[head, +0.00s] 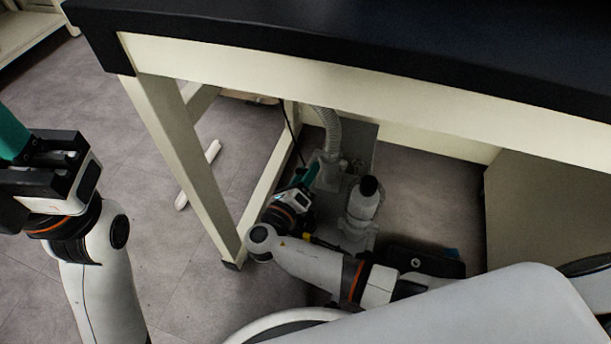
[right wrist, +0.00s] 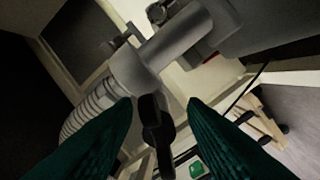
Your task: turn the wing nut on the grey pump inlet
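The grey pump (head: 357,212) stands on the floor under the table, with its grey inlet (head: 328,172) at the lower end of a ribbed hose. The inlet (right wrist: 128,72) also shows in the right wrist view. The dark wing nut (right wrist: 153,128) lies between the two green fingers of my right gripper (right wrist: 160,104), with a visible gap towards the right finger; contact on the left is unclear. In the head view my right gripper (head: 308,178) is beside the inlet, and the wing nut cannot be made out. My left gripper (head: 12,138) is cut off at the left edge, away from the pump.
The table top (head: 370,40) overhangs the pump, and a cream table leg (head: 185,160) stands left of my right arm. The ribbed hose (head: 331,128) rises behind the gripper. A cream panel (head: 545,215) closes the right side. Floor left of the leg is mostly clear.

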